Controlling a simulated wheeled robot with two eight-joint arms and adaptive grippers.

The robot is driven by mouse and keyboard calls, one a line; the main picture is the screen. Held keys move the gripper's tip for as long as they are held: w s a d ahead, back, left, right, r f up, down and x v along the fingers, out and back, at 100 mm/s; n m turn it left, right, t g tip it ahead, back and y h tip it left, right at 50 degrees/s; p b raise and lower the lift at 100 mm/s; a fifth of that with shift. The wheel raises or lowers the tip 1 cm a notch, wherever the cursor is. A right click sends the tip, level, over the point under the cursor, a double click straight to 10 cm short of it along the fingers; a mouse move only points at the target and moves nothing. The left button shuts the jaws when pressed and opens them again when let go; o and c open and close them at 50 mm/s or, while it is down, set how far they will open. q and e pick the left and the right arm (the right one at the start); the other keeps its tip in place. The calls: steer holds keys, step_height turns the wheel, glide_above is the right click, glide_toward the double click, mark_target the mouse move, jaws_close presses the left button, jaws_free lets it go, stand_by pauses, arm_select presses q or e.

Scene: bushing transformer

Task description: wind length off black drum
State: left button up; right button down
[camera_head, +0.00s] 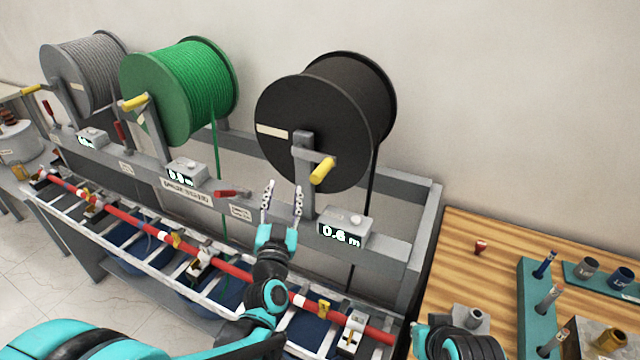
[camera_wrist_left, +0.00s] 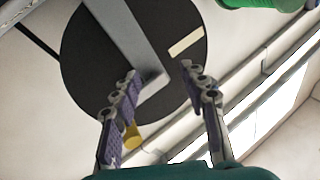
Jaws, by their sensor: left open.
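The black drum (camera_head: 290,120) stands on the grey rack, third from the left, and fills much of the left wrist view (camera_wrist_left: 85,65). Its crank has a yellow handle (camera_head: 322,170), which shows partly behind a finger in the left wrist view (camera_wrist_left: 133,138). A black strand (camera_head: 371,190) hangs from the drum's right side. The counter (camera_head: 341,236) below it reads 0.6 m. My left gripper (camera_head: 283,190) is open and empty, its fingers pointing up, below and left of the yellow handle, apart from it in the head view.
Green (camera_head: 190,95) and grey (camera_head: 85,75) drums stand to the left. A red-handled lever (camera_head: 232,193) is left of my left gripper. A red rail (camera_head: 140,223) crosses the rack's front. A wooden table (camera_head: 460,250) with fittings is at right. Part of my right arm shows at the bottom.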

mark_target(321, 173)
arm_select(q)
steer(key=s+d+n+t+h+b, duration=0.35)
steer(key=d+t+h, duration=0.25)
steer(key=d, duration=0.2)
steer(key=x, duration=0.5)
steer(key=r+x, duration=0.1)
steer(key=x, duration=0.1)
steer(key=shift+s+a+r, duration=0.2)
steer(key=shift+a, duration=0.05)
jaws_close()
